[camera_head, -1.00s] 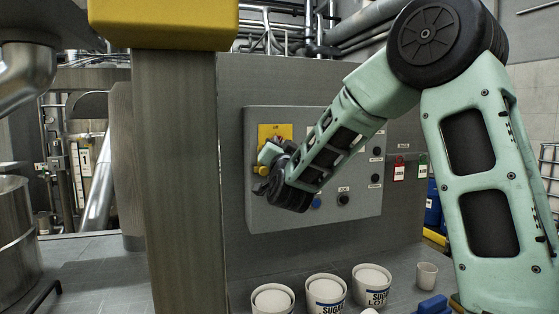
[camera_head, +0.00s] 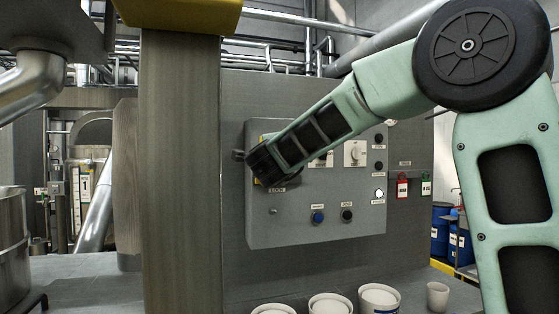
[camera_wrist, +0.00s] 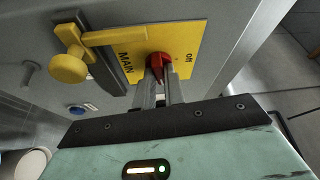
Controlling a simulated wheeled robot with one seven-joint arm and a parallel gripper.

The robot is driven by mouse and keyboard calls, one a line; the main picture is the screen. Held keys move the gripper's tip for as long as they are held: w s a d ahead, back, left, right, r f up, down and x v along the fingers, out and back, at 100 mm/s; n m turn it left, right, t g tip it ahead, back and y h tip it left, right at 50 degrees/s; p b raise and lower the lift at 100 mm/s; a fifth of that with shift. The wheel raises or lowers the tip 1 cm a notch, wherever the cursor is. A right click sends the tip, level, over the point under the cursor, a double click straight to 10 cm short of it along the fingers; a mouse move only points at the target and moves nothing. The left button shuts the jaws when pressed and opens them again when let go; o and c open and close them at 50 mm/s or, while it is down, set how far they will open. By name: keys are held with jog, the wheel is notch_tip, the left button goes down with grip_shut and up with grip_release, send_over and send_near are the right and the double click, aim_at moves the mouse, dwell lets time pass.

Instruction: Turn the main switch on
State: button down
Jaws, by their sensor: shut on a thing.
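The main switch, a red knob (camera_wrist: 160,62), sits on a yellow plate (camera_wrist: 193,42) marked MAIN and off in the wrist view. My gripper (camera_wrist: 161,80) has its two fingers shut on the red knob from the lower side of the picture. A yellow round knob (camera_wrist: 70,66) with a yellow bar (camera_wrist: 115,37) sits on a dark strip beside the plate. In the head view my wrist covers the switch and nearly all of the plate.
The grey control box (camera_head: 335,228) carries a blue button (camera_head: 318,217), a black button (camera_head: 347,215) and a selector (camera_head: 355,153). White tubs (camera_head: 379,298) and a cup (camera_head: 437,296) stand below. A pillar (camera_head: 180,180) stands left of the box.

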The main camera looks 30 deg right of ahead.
jog(key=shift+m+g, duration=0.4)
jog(key=shift+m, duration=0.5)
jog(key=c, duration=1.5)
grip_release()
jog(key=b+v, duration=0.2)
jog(key=v, duration=1)
jog(key=shift+s+d+r, duration=0.1)
jog(key=shift+d+r, duration=0.05)
jog(key=shift+y, duration=0.3)
